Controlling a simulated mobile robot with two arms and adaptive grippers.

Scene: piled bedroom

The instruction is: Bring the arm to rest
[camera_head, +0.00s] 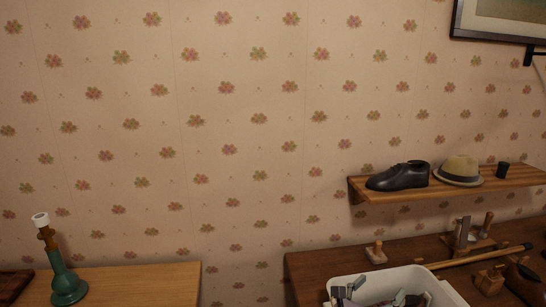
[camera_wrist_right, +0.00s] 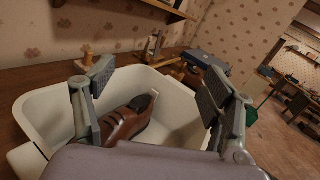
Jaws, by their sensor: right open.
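My right gripper (camera_head: 374,293) is at the bottom right of the head view, over the white bin (camera_head: 445,292). In the right wrist view, its two grey pads stand wide apart, and the gripper (camera_wrist_right: 155,78) is open with nothing between the pads. The bin (camera_wrist_right: 42,108) fills the middle there. A brown leather shoe (camera_wrist_right: 126,122) lies inside the bin, below and between the fingers, partly hidden by the left finger and my wrist. My left gripper is in neither view.
A wall shelf (camera_head: 405,192) holds a black shoe (camera_head: 398,177), a hat (camera_head: 459,170) and a dark cup (camera_head: 503,170). The dark table (camera_head: 318,262) carries wooden items and a long stick (camera_head: 480,257). A green bottle-like object (camera_head: 66,284) stands on a lighter table (camera_head: 140,281) at left.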

